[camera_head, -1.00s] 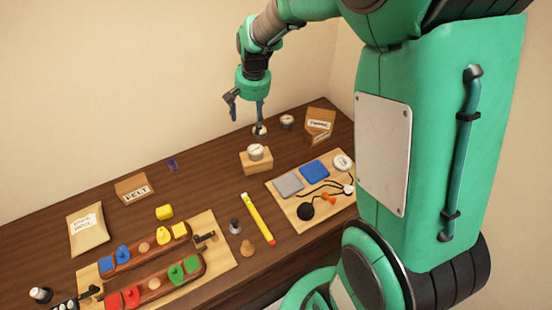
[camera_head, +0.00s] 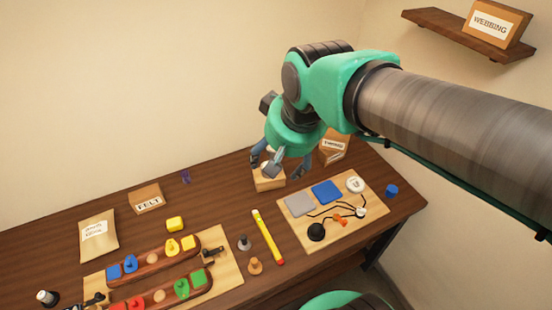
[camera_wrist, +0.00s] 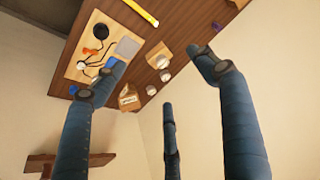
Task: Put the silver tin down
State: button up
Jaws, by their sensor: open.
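My gripper (camera_head: 282,166) is open, with nothing between its fingers, above the back of the bench. A wooden block (camera_head: 269,184) is beneath it. In the wrist view, a round silvery tin (camera_wrist: 162,62) with a pale lid sits on the block (camera_wrist: 153,56). Two more small round tins, a near one (camera_wrist: 165,76) and a far one (camera_wrist: 151,90), stand apart on the bare wood behind it. I cannot tell which is the silver tin. In the head view my gripper and arm hide all three.
A twine box (camera_head: 335,146) stands behind the gripper. A board (camera_head: 345,233) with grey and blue pads, cords and a pale disc lies right, with a blue piece (camera_head: 391,190) past it.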

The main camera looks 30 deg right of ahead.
jog(key=s+a+n, duration=0.1)
jog(key=s, duration=0.6)
jog(key=shift+t, duration=0.4)
jog(key=shift+s+f, duration=0.1)
notch_tip(320, 180, down, 8)
jog(key=b, duration=0.8)
jog(key=shift+f+b, duration=0.2)
jog(key=shift+b, duration=0.15)
